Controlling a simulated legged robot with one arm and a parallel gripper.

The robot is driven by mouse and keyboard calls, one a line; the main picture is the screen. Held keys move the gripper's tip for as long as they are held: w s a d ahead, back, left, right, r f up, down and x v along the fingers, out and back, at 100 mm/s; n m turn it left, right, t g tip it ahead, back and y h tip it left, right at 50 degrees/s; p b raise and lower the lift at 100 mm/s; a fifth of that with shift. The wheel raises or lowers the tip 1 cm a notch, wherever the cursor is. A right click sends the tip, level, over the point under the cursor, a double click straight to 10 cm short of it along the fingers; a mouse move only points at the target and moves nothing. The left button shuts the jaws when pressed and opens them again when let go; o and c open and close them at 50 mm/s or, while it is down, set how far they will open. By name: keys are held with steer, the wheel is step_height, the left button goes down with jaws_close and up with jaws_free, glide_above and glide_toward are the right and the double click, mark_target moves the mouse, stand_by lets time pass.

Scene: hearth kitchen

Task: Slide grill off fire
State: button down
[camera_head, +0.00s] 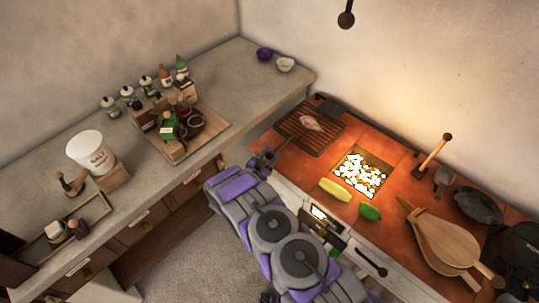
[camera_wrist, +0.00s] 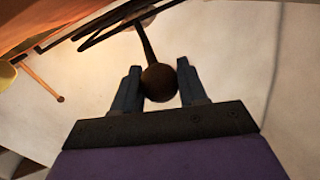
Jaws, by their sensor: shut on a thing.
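The dark wire grill (camera_head: 291,127) lies on the orange-red hearth top at its far left end, with a pale piece of food (camera_head: 312,123) on it. The glowing fire bed (camera_head: 362,172) is to the right of the grill, and the grill is beside it, not over it. My gripper (camera_head: 265,158) is at the grill's near-left side. In the wrist view my gripper (camera_wrist: 160,83) is shut on the round dark knob (camera_wrist: 159,84) at the end of the grill's handle (camera_wrist: 147,45). Part of the handle is hidden by my gripper in the head view.
Wooden bellows (camera_head: 440,238) and a dark pan (camera_head: 478,206) are to the right. The counter (camera_head: 235,82) on the left holds a tray of bottles (camera_head: 211,137) and a salt crock (camera_head: 88,150).

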steer(key=c, duration=1)
jaws_free()
steer(key=shift+w+a+r, duration=0.15)
steer(key=shift+a+r, duration=0.05)
steer(key=shift+c, duration=0.2)
steer(key=o, duration=0.4)
steer(key=shift+a+f, duration=0.15)
steer(key=shift+a, duration=0.1)
steer(key=shift+d, duration=0.1)
steer(key=shift+s, duration=0.4)
steer(key=p+v, duration=0.2)
steer(key=v, duration=1.4)
steer(key=shift+s+a+f, duration=0.1)
steer(key=shift+s+a, duration=0.15)
steer(key=shift+a, duration=0.1)
